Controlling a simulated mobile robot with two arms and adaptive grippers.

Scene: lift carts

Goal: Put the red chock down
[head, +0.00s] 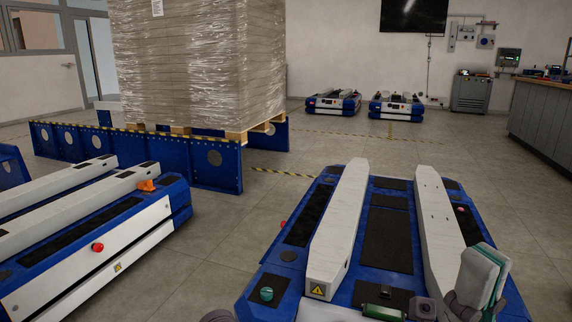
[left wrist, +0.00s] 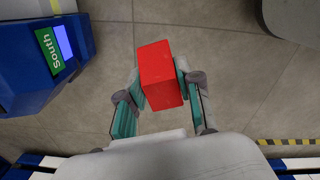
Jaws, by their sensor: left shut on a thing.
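The red chock (left wrist: 160,75) is between the two teal-padded fingers of my left gripper (left wrist: 159,88) in the left wrist view. The gripper is shut on it, with grey tiled floor showing around and beyond it. The head view does not show the chock. My right gripper (head: 482,278) shows at the lower right of the head view, in front of the near blue and white lift cart (head: 390,235). No thing shows in it, and the gap between its fingers is unclear from this angle.
A blue unit with a green "South" label (left wrist: 48,50) stands left of the chock in the left wrist view. Another lift cart (head: 95,245) is at left. A wrapped pallet load (head: 200,65) stands behind on blue supports. Open floor (head: 225,250) lies between the two near carts.

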